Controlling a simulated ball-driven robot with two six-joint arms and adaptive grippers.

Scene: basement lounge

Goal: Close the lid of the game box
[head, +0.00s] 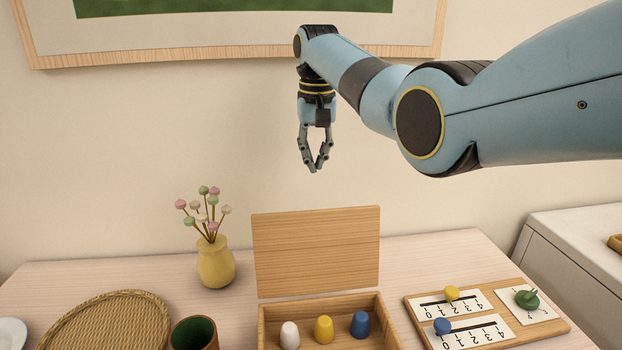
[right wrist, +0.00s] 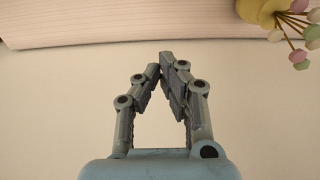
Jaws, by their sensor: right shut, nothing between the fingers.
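The game box (head: 388,325) is a wooden box at the front middle of the table in the head view. Its lid (head: 316,248) stands up at the back edge, open. Inside the box are a white, a yellow and a blue piece (head: 360,324). My right gripper (head: 315,169) is shut and empty, pointing down in the air above and behind the lid, apart from it. In the right wrist view its fingertips (right wrist: 166,62) meet. My left gripper is not in view. The front of the box is cut off by the frame's lower edge.
A yellow vase (head: 215,265) with flowers stands left of the lid. A woven tray (head: 105,325) and a dark cup (head: 194,334) are at the front left. A wooden board (head: 560,325) with number cards lies right of the box. The wall rises behind the table.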

